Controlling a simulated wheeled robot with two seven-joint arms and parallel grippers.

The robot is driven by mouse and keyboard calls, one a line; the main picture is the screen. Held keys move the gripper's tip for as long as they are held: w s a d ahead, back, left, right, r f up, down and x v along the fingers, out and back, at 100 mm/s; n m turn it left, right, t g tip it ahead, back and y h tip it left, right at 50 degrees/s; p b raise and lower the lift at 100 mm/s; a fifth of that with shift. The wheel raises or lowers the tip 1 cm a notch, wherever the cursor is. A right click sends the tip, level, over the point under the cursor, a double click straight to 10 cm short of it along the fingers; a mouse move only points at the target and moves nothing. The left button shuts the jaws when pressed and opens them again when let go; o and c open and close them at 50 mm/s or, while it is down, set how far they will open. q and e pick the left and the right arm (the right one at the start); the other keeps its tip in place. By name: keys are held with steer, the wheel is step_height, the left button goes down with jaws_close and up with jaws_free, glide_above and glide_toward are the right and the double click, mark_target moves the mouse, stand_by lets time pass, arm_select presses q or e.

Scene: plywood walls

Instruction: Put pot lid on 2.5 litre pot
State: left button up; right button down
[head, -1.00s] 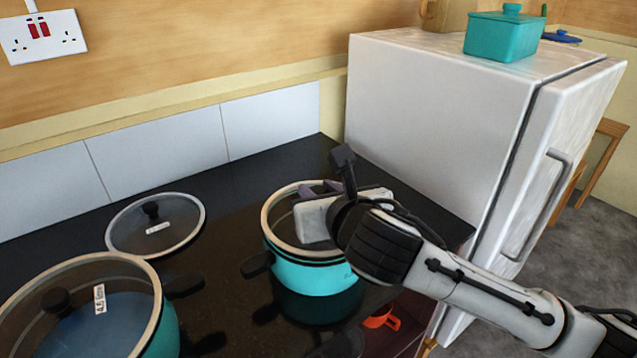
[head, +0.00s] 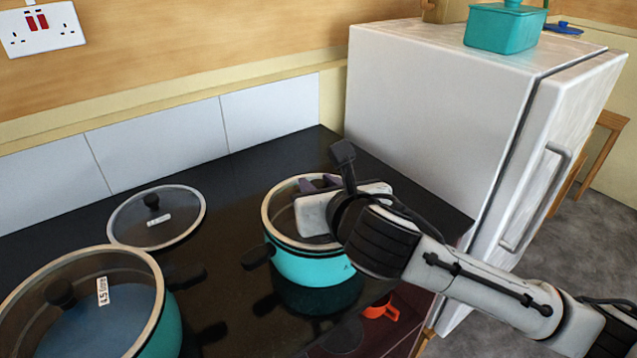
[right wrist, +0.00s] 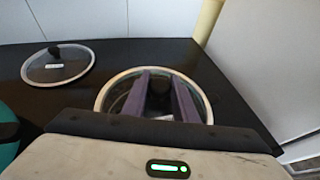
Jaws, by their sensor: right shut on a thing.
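The turquoise pot (head: 318,270) stands on the black hob beside the fridge, its dark handle pointing left. A glass lid with a cream rim (head: 268,222) lies level over its mouth; I cannot tell whether it is fully seated. My right gripper (head: 318,186) reaches over the pot from the right and covers part of the lid. In the right wrist view, its purple fingers (right wrist: 160,97) are shut on the lid's black knob (right wrist: 160,92), with the lid rim (right wrist: 100,98) around them. The pot's size label is not visible. My left gripper is not in view.
A larger turquoise pot (head: 168,335) with a lid marked 4.5 litre (head: 103,291) stands at front left. Another glass lid (head: 180,233) lies flat on the worktop behind it. A white fridge (head: 430,110) stands close on the right, with a turquoise box (head: 503,29) on top.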

steer(key=shift+f, duration=0.55)
stand_by(0.5)
steer(key=c, duration=1.4)
jaws_free()
steer(key=shift+o, duration=0.2)
steer(key=shift+f, duration=0.1)
steer(key=shift+s, duration=0.15)
